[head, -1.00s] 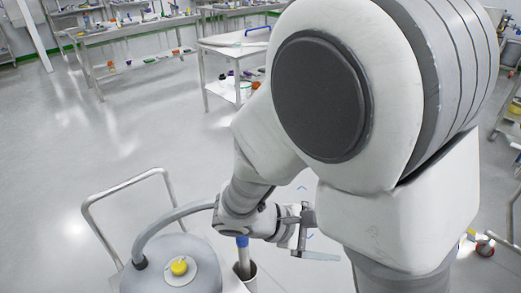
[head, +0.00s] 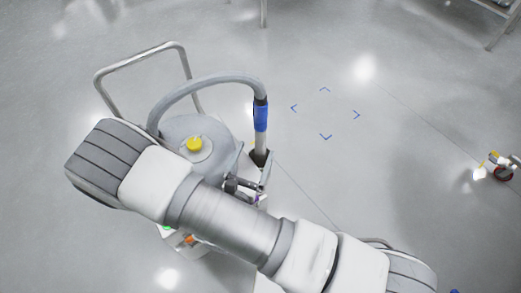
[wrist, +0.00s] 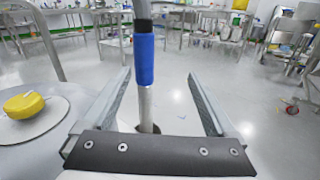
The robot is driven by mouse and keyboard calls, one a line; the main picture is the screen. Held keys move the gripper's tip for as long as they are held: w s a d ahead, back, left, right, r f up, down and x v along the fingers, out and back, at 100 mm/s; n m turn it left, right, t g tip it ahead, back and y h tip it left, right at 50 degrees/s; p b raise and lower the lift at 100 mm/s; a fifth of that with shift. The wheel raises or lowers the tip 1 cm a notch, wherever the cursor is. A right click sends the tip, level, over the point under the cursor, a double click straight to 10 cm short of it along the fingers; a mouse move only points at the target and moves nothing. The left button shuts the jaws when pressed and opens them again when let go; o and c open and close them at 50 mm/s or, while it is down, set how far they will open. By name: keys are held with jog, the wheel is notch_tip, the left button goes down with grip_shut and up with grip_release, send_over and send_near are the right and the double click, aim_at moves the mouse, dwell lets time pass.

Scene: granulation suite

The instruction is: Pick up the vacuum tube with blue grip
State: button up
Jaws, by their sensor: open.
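The vacuum tube (head: 261,142) stands upright in a dark holder at the right side of the grey vacuum drum (head: 222,152). Its blue grip (head: 261,118) is near the top, where the grey hose joins it. In the wrist view the blue grip (wrist: 144,60) is ahead of my gripper (wrist: 158,80), and the bare metal tube below it shows between the open fingers. My gripper is empty. In the head view my arm crosses in front of the drum, and my gripper (head: 262,180) is low beside the tube, partly hidden.
The drum has a yellow knob (head: 194,144) on its lid and sits on a cart with a metal push handle (head: 140,62). Blue corner marks (head: 325,136) lie on clear floor to the right. A small wheeled item (head: 503,170) is at far right.

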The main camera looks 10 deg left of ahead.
notch_tip(320, 180, down, 3)
jog(key=s+a+n+y, duration=0.1)
jog(key=a+n+y, duration=0.1)
jog(key=b, duration=0.3)
send_near(259, 123)
jog(key=w, duration=0.7)
jog(key=shift+w+r, duration=0.1)
jog(key=shift+r, duration=0.1)
jog(key=shift+w+d+f+b, duration=0.1)
jog(key=shift+w+f+b, duration=0.15)
jog(key=shift+w, duration=0.3)
jog(key=w+b, duration=0.1)
jog(key=w, duration=0.3)
jog(key=shift+d, duration=0.1)
jog(key=c, duration=1.4)
jog(key=shift+c, duration=0.3)
